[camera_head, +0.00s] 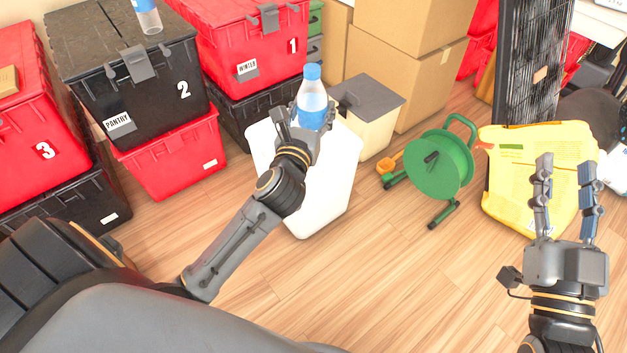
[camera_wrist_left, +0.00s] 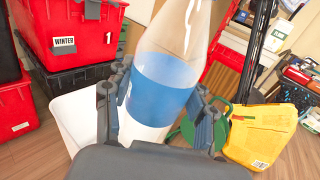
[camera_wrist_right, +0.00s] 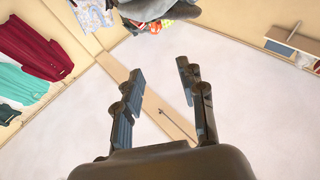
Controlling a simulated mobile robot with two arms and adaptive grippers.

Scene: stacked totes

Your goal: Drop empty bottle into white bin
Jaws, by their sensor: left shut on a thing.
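A clear bottle with a blue cap and blue label (camera_head: 312,100) is held upright in my left gripper (camera_head: 305,125), over the white bin (camera_head: 325,195). In the left wrist view the bottle (camera_wrist_left: 165,85) stands between the two fingers of the left gripper (camera_wrist_left: 160,112), which are shut on it. The white bin (camera_wrist_left: 75,118) shows behind the fingers there; my arm hides part of it in the head view. My right gripper (camera_head: 565,180) is open and empty at the right, fingers pointing up; it is also open in the right wrist view (camera_wrist_right: 160,90). A second bottle (camera_head: 149,18) stands on the black tote (camera_head: 120,60).
Red and black totes are stacked at the left, with a red tote (camera_head: 250,45) behind the bin. A grey-lidded box (camera_head: 368,105), a green cable reel (camera_head: 437,165) and a yellow container (camera_head: 520,180) stand right of the bin. The wooden floor in front is clear.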

